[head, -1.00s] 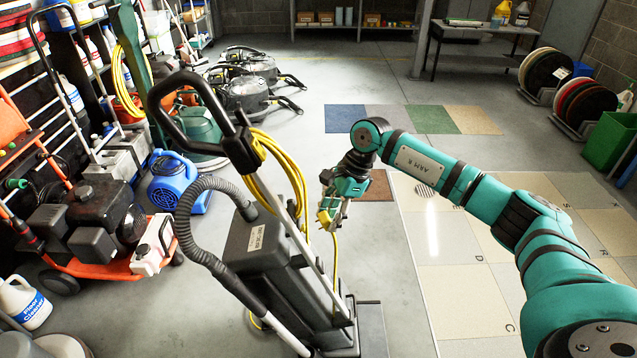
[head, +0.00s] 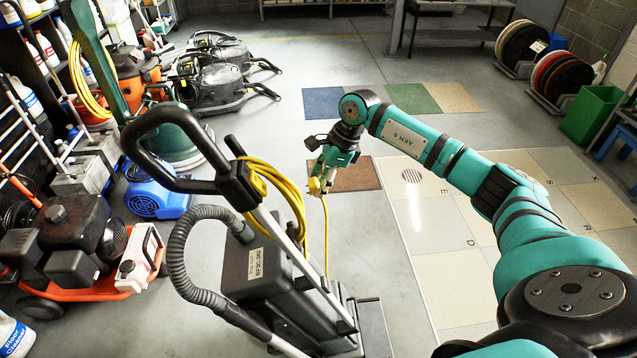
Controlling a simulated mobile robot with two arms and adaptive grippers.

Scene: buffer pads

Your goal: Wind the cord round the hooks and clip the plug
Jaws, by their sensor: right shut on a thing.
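A dark grey upright floor machine (head: 272,276) with a black loop handle stands in the middle foreground. The yellow cord (head: 283,184) hangs in several loops round the upper part of its handle post; the hooks are mostly hidden under the loops. My right gripper (head: 318,184) is shut on the yellow plug (head: 315,186), right of the handle and apart from it. A free length of cord runs down from the plug beside the machine's body. My left gripper is not in view.
A ribbed grey hose (head: 178,262) curves down the machine's left side. A blue blower (head: 158,190) and an orange engine-driven machine (head: 75,245) stand at the left. Carpet squares (head: 430,98) lie behind. Open floor (head: 345,220) lies right of the machine.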

